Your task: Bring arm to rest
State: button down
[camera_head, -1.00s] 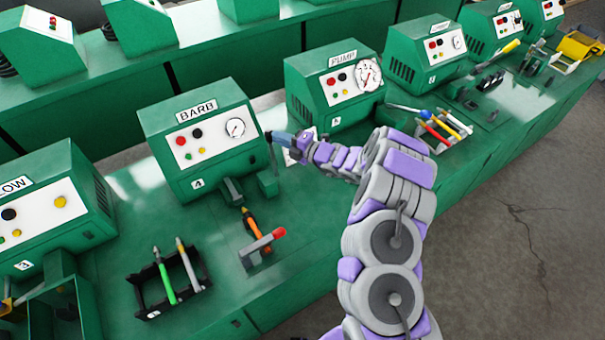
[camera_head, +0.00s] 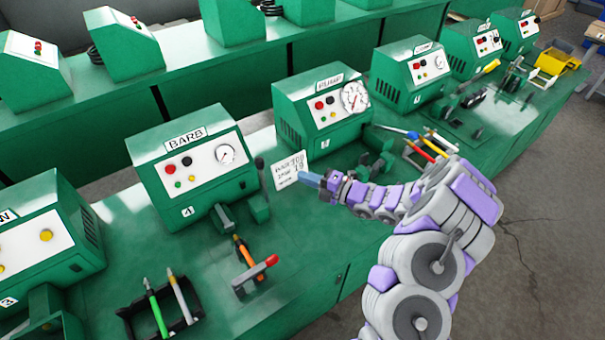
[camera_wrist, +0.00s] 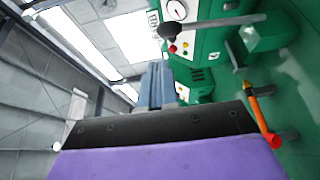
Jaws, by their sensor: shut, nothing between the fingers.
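My gripper (camera_head: 312,180) is at the end of my purple and grey arm, above the green bench (camera_head: 310,225). Its blue-grey fingers are shut and empty; they also show in the wrist view (camera_wrist: 156,86). In the head view the fingertips point left and overlap the lower edge of a white handwritten card (camera_head: 288,165). I cannot tell whether the fingers touch the card.
A black rack (camera_head: 170,322) holds green and white tools at the lower left. Another rack with coloured tools (camera_head: 428,145) stands right of PUMP.

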jog(key=s+a+r+n+g+y+b, duration=0.2)
jog(key=s+a+r+n+g, duration=0.55)
jog(key=s+r+n, duration=0.45)
jog(key=s+r+n+g+h+b, duration=0.15)
jog(key=s+n+g+h, duration=0.3)
jog(key=s+n, duration=0.6)
jog(key=s+d+f+n+h+b, duration=0.1)
jog(key=s+d+n+h, duration=0.15)
jog(key=s+n, duration=0.3)
jog(key=s+d+n+h, duration=0.2)
jog(key=s+n+h, duration=0.1)
jog(key=s+n, duration=0.25)
jog(key=s+d+f+n+t+h+b, duration=0.1)
jog(key=s+d+n+h, duration=0.6)
jog(key=d, duration=0.8)
jog(key=s+f+n+b, duration=0.1)
jog(key=s, duration=0.2)
jog(key=shift+d+t, duration=0.3)
jog(key=shift+d, duration=0.05)
jog(key=shift+s+n, duration=0.1)
jog(key=shift+n, duration=0.15)
